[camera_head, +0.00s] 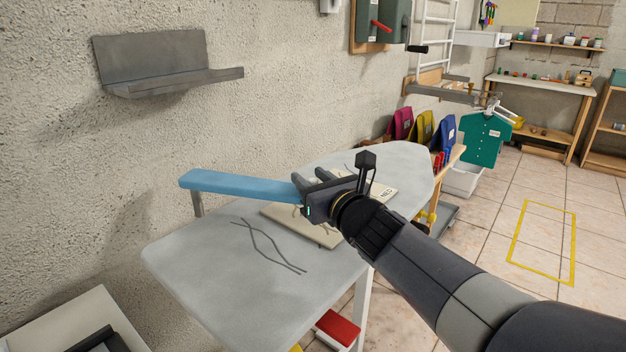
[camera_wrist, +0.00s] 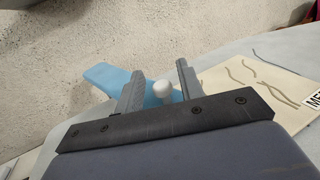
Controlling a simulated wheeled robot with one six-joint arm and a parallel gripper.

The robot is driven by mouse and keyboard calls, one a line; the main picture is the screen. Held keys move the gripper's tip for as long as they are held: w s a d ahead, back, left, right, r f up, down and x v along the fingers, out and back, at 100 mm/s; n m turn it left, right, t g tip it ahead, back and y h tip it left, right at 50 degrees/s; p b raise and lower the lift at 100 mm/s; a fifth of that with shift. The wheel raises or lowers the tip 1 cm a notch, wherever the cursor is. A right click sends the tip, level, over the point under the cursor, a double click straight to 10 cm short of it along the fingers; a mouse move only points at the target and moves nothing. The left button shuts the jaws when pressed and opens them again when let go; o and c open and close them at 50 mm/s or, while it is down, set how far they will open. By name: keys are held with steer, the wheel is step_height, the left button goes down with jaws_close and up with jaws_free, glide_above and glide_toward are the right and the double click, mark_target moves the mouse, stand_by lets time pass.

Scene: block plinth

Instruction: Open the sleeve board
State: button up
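The sleeve board (camera_head: 240,186) is a long, narrow, light blue board held above the grey table on a post near its left end. My gripper (camera_head: 309,180) is at its right end, which it partly hides. In the wrist view the sleeve board (camera_wrist: 106,76) runs away behind the fingers. A white rounded knob (camera_wrist: 162,90) stands between the two fingers of my gripper (camera_wrist: 160,67). Small gaps show on both sides of the knob, so the fingers are open around it and not visibly touching it.
The grey table (camera_head: 200,265) has dark crossed lines on its top. A beige board (camera_head: 325,236) with a label lies under my gripper. A grey wall shelf (camera_head: 170,85) hangs at the upper left. Open tiled floor lies to the right.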

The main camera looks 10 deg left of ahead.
steer(key=p+v, duration=0.1)
steer(key=v, duration=1)
steer(key=shift+w, duration=0.1)
steer(key=b+x, duration=0.1)
steer(key=x, duration=0.9)
steer(key=shift+w+a+f, duration=0.1)
steer(key=shift+w+a, duration=0.15)
steer(key=shift+w, duration=0.05)
steer(key=shift+w, duration=0.1)
stand_by(0.3)
